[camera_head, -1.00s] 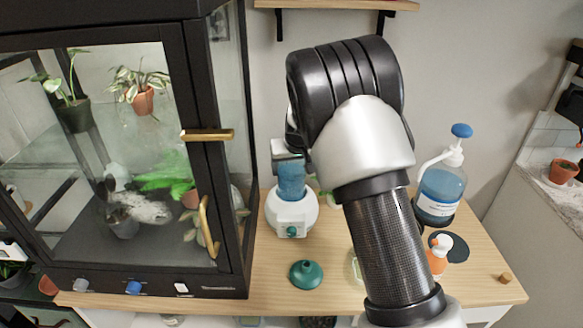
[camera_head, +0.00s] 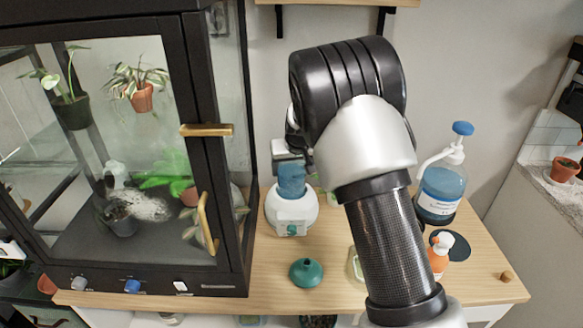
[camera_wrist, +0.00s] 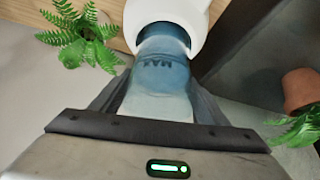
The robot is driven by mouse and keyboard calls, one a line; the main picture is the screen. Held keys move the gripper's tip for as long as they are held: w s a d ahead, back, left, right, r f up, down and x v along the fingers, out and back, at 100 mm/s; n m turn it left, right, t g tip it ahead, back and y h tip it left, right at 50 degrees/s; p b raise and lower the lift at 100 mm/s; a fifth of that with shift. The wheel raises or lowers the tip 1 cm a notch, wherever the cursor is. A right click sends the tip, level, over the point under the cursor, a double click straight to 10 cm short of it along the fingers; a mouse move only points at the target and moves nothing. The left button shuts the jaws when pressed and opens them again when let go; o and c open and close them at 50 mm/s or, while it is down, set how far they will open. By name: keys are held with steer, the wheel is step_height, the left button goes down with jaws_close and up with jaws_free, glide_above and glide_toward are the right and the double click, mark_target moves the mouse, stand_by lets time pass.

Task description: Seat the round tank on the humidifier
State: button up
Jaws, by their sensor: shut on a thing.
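The humidifier (camera_head: 291,215) is a round white body with a green knob on its front, standing on the wooden table. The round tank (camera_head: 291,180) is translucent blue and sits at the top of the humidifier. My gripper (camera_head: 290,162) is above it, shut on the tank. In the wrist view, the tank (camera_wrist: 163,75) is between the fingers, with dark "MAX" lettering on its side. Its far end is at the dark round opening of the white humidifier (camera_wrist: 198,12). I cannot tell whether it is fully seated.
A black-framed glass cabinet (camera_head: 232,240) with plants stands close on the left. A green funnel-shaped piece (camera_head: 306,271) lies in front of the humidifier. A blue pump bottle (camera_head: 441,190) and an orange-and-white spray bottle (camera_head: 438,258) stand on the right. The front right table is mostly clear.

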steer(key=shift+f, duration=0.1)
steer(key=o, duration=1.8)
steer(key=shift+f, duration=0.1)
steer(key=shift+p+v, duration=2.2)
steer(key=shift+v, duration=3.35)
